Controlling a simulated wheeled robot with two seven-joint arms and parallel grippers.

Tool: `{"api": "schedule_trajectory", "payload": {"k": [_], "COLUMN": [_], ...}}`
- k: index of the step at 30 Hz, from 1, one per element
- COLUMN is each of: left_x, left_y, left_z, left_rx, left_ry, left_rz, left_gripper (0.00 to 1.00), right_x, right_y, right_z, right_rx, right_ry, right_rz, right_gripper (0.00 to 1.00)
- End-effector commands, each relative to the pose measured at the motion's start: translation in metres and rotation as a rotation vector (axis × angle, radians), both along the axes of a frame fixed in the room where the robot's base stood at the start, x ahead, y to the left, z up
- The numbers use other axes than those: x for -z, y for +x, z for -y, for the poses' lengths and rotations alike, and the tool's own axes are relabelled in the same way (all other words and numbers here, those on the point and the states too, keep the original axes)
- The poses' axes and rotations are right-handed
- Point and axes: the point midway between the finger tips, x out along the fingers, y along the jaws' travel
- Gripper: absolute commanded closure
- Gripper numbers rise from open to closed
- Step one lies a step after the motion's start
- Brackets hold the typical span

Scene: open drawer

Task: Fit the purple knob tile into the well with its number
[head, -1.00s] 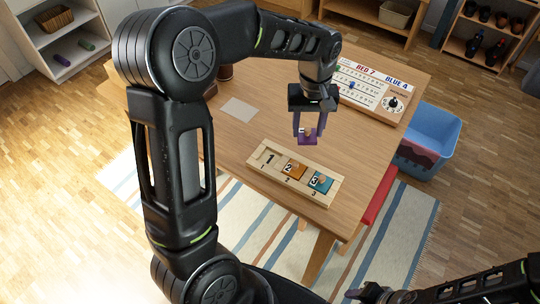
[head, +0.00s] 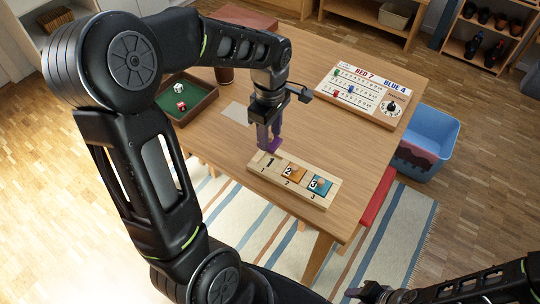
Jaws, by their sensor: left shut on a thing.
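My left gripper (head: 267,147) is shut on the purple knob tile (head: 270,145). It holds the tile low, just behind the far left end of the wooden number board (head: 330,192); I cannot tell whether the tile touches the board. The well marked 1 (head: 269,162) at the board's left end is empty, with its number showing. An orange tile (head: 294,173) with a 2 sits in the middle well. A blue tile (head: 319,185) with a 3 sits in the right well. My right gripper (head: 368,292) is at the bottom edge, and its jaws are not clear.
A dark tray with a green lining (head: 189,102) holds dice at the table's left. A pale card (head: 237,114) lies behind my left gripper. A score board (head: 362,90) is at the back right. The table's right part (head: 345,150) is clear.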

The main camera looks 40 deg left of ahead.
Motion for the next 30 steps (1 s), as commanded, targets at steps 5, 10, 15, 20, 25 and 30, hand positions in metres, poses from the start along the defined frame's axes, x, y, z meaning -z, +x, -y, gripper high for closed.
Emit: {"api": "schedule_trajectory", "payload": {"k": [5,10,15,20,25,30], "left_x": [0.033,0.043,0.042,0.051,0.075,0.08], "left_y": [-0.001,0.0,0.0,-0.001,-0.001,0.0], "left_z": [0.0,0.0,0.0,0.0,0.0,0.0], "left_rx": [0.001,0.001,0.001,0.002,0.002,0.001], "left_ry": [-0.001,-0.001,0.0,-0.001,0.0,-0.001], "left_rz": [-0.005,0.0,0.0,-0.004,-0.004,0.0], "left_gripper": [0.94,0.94,0.94,0.94,0.94,0.94], "right_x": [-0.001,-0.001,-0.001,-0.001,-0.002,-0.002], "right_y": [0.0,0.0,0.0,0.0,0.0,0.0], "right_z": [0.0,0.0,0.0,0.0,0.0,0.0], "right_rx": [0.0,0.0,0.0,0.0,0.0,0.0], "right_ry": [0.0,0.0,0.0,0.0,0.0,0.0], "right_rz": [0.0,0.0,0.0,0.0,0.0,0.0], "right_gripper": [0.64,0.64,0.64,0.64,0.64,0.64]}}
